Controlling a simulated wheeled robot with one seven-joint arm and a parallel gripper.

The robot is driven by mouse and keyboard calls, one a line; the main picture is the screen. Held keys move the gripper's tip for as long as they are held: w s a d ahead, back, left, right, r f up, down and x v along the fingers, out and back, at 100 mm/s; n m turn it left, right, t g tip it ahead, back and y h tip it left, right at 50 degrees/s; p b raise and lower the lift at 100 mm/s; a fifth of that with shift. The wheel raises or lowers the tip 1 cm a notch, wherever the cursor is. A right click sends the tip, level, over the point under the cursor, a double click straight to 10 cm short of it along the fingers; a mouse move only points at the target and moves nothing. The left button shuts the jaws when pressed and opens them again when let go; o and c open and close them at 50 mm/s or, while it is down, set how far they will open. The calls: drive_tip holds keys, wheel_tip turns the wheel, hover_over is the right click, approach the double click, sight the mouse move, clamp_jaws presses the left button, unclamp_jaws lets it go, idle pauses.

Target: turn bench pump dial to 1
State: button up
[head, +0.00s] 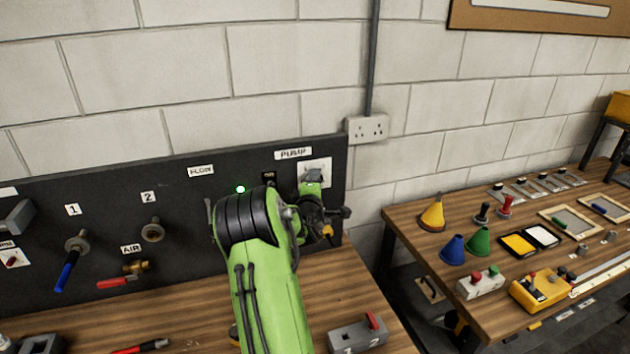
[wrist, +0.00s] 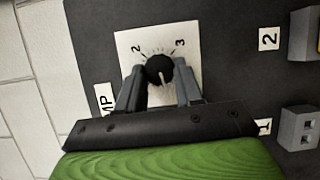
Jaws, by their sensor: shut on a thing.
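The pump dial (wrist: 158,68) is a round black knob on a white plate (wrist: 130,42) in the wrist view. The plate's numbers 2 and 3 show above the knob; its lower part is hidden by my gripper. A pale pointer mark on the knob seems to point down in that view, away from the 2 and 3. My gripper (wrist: 159,76) is shut on the dial, one grey finger on each side. In the head view the plate (head: 318,166) shows under the PUMP label, and my gripper (head: 312,184) covers most of the dial.
The dark panel (head: 180,210) also carries a blue-handled valve (head: 75,250) and a red-handled air valve (head: 130,272). A red-levered switch box (head: 357,332) stands on the bench below. A second table (head: 410,222) with cones and small boxes stands at right, beyond a gap.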

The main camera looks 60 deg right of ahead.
drive_tip(key=m+y, duration=0.1)
drive_tip(key=m, duration=0.1)
drive_tip(key=m+y+b, duration=0.1)
drive_tip(key=m+y, duration=0.1)
drive_tip(key=m, duration=0.1)
drive_tip(key=m+t+y+b, duration=0.1)
drive_tip(key=m, duration=0.2)
drive_tip(key=shift+s+d+r+y, duration=0.15)
drive_tip(key=shift+s+r+y, duration=0.15)
drive_tip(key=shift+y, duration=0.1)
drive_tip(key=shift+m, duration=0.3)
drive_tip(key=o, duration=1)
drive_tip(key=shift+o, duration=0.2)
drive_tip(key=shift+r, duration=0.1)
